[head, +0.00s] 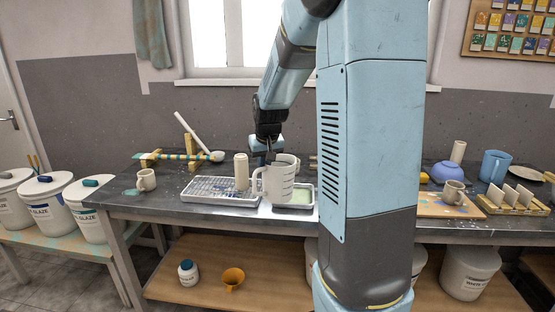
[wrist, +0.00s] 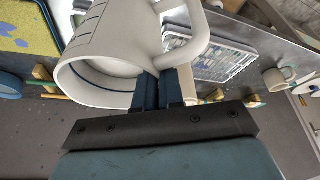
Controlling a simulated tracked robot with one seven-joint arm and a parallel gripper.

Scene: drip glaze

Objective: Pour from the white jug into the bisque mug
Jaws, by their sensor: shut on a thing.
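The white jug (head: 278,185) has dark measuring marks and its handle on the left in the head view. A beige mug (head: 146,180) stands at the table's left end and also shows in the wrist view (wrist: 277,78). A similar mug (head: 453,192) stands on a board at right.
A pale cylinder (head: 241,172) stands at the wire-rack tray (head: 205,190). A tray with pale green content (head: 300,197) lies right of the jug. A long stick on wooden rests (head: 180,156) lies behind. A blue cup (head: 495,166) stands at right. My arm hides the table's middle right.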

